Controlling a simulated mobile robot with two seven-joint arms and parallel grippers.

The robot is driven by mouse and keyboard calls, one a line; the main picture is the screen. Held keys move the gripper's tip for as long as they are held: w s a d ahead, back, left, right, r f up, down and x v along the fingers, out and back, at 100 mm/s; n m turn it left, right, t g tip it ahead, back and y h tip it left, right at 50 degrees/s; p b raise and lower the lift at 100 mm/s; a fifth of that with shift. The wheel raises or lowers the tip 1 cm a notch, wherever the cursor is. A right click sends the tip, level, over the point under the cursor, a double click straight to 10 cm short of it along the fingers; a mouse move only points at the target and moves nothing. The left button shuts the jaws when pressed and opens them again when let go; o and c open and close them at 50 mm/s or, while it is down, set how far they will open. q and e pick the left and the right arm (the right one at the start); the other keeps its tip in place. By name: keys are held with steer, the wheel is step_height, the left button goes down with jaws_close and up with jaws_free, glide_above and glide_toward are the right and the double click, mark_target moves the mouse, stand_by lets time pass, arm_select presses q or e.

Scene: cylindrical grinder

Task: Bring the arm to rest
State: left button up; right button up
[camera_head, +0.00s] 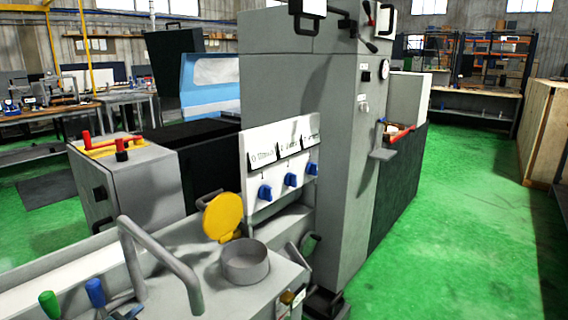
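Neither of my grippers shows in the head view, and I see no arm of mine that I can be sure of. The grey cylindrical grinder (270,85) fills the middle of the view. At its front, a yellow round cap (223,217) stands tilted up beside a grey round cup-like opening (246,262). A bent grey tube handle (160,250) rises at the lower left. A white panel (250,160) carries blue knobs (290,180).
A green-knobbed lever (49,304) and a blue-knobbed lever (95,292) stand at the lower left. Red handles (122,148) top a grey box. The green floor (460,220) is open at right, bounded by a wooden crate (545,135). Workbenches (80,108) stand behind.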

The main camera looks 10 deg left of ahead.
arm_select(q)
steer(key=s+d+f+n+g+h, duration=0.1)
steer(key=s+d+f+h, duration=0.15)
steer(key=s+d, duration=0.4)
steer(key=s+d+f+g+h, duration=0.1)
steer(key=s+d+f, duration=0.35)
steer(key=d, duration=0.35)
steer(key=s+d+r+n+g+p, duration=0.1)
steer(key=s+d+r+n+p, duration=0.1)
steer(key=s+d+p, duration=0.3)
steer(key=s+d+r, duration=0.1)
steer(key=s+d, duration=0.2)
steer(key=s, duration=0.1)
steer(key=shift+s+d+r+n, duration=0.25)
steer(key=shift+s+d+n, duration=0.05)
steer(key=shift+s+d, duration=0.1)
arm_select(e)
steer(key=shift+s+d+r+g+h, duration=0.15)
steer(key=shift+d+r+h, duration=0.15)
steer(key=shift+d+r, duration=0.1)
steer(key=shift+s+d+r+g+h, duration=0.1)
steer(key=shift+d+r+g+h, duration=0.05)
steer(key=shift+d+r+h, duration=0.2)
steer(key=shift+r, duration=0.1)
